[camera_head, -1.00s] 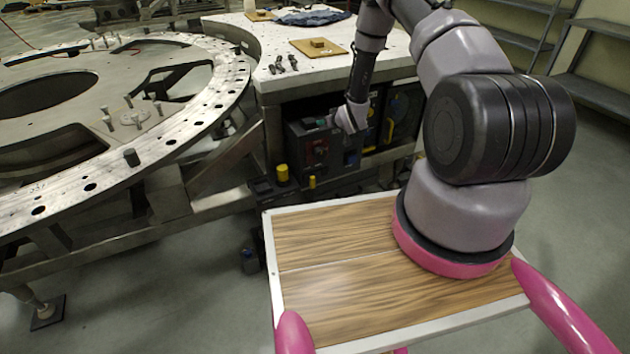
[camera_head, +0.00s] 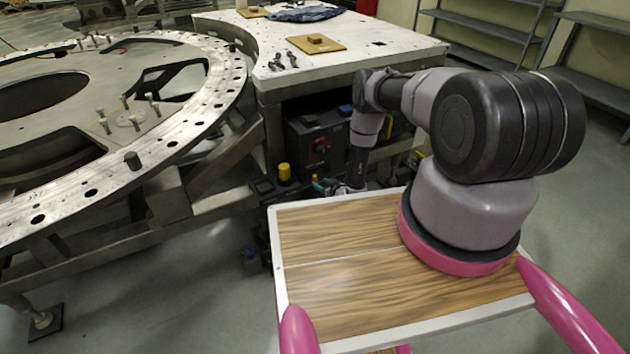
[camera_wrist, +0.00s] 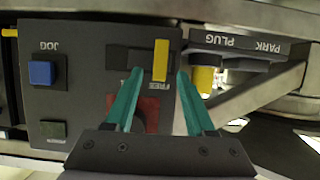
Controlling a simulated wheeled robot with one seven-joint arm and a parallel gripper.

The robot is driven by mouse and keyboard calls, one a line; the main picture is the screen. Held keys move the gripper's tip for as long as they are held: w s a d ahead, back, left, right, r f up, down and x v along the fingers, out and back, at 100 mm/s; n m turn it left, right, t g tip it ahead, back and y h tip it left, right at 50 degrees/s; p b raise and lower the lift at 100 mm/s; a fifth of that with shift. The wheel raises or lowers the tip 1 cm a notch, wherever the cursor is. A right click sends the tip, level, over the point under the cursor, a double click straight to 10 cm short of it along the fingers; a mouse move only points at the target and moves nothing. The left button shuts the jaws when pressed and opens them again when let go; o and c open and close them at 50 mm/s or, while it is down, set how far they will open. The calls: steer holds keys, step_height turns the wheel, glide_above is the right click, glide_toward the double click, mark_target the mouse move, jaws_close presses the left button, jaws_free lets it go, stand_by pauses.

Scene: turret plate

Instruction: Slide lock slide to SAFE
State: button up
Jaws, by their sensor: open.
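In the wrist view a dark control panel shows a yellow upright piece (camera_wrist: 161,60) at the right end of a short black slot (camera_wrist: 119,60), likely the lock slide. An upside-down label below it seems to read FREE; no SAFE label is legible. My gripper (camera_wrist: 161,76) is open, its teal fingers pointing at the panel on either side of the yellow piece's lower part. I cannot tell whether they touch it. In the head view my gripper (camera_head: 325,187) is low in front of the bench, beyond the wooden top; the slide cannot be made out there.
The panel also bears a blue JOG button (camera_wrist: 41,73), a dark green button (camera_wrist: 53,130) and a red part (camera_wrist: 146,112) partly behind a finger. A yellow plug (camera_wrist: 205,78) sits by the PARK PLUG label (camera_wrist: 237,45). The large ring plate (camera_head: 200,125) stands at left.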

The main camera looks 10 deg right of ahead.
mark_target(317, 180)
steer(key=x, duration=0.6)
jaws_close()
steer(key=shift+w, duration=0.1)
stand_by(1.3)
